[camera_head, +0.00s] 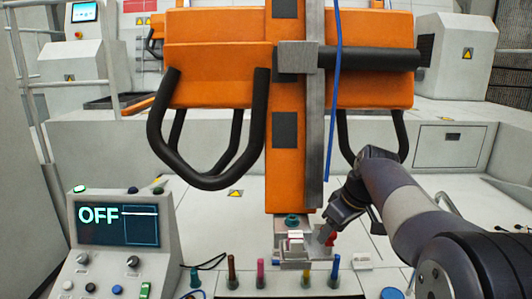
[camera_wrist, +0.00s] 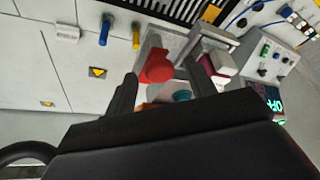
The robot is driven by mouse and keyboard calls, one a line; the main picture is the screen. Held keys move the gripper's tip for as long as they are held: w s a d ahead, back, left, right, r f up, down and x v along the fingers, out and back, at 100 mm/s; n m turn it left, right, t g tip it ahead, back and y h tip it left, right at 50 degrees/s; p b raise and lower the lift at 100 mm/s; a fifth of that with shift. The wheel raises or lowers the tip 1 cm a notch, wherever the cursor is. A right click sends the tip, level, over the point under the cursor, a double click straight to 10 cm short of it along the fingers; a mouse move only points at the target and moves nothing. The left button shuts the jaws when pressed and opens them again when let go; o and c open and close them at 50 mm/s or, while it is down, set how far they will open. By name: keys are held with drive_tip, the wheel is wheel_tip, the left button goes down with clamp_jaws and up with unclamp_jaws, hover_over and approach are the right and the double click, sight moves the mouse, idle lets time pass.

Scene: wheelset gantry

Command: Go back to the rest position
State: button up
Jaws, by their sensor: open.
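My arm (camera_head: 400,205) reaches in from the right in the head view. My gripper (camera_head: 332,222) is low at the right side of a small grey fixture (camera_head: 293,252) under the orange gantry column. In the wrist view my gripper (camera_wrist: 162,84) shows two dark fingers spread apart. A red round knob (camera_wrist: 156,67) shows between and beyond them; I cannot tell whether they touch it. The knob also shows as a small red patch (camera_head: 331,239) in the head view. A teal part (camera_wrist: 182,96) is partly hidden behind my gripper's dark body.
The orange gantry (camera_head: 220,75) with black hoop bars (camera_head: 260,130) hangs above the fixture. A control box (camera_head: 118,245) reading OFF stands at left. Several coloured pegs, including a blue one (camera_head: 335,270), stand in front. A blue cable (camera_head: 334,100) hangs beside the column.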

drive_tip(key=shift+n, duration=0.6)
drive_tip(key=shift+v, duration=0.95)
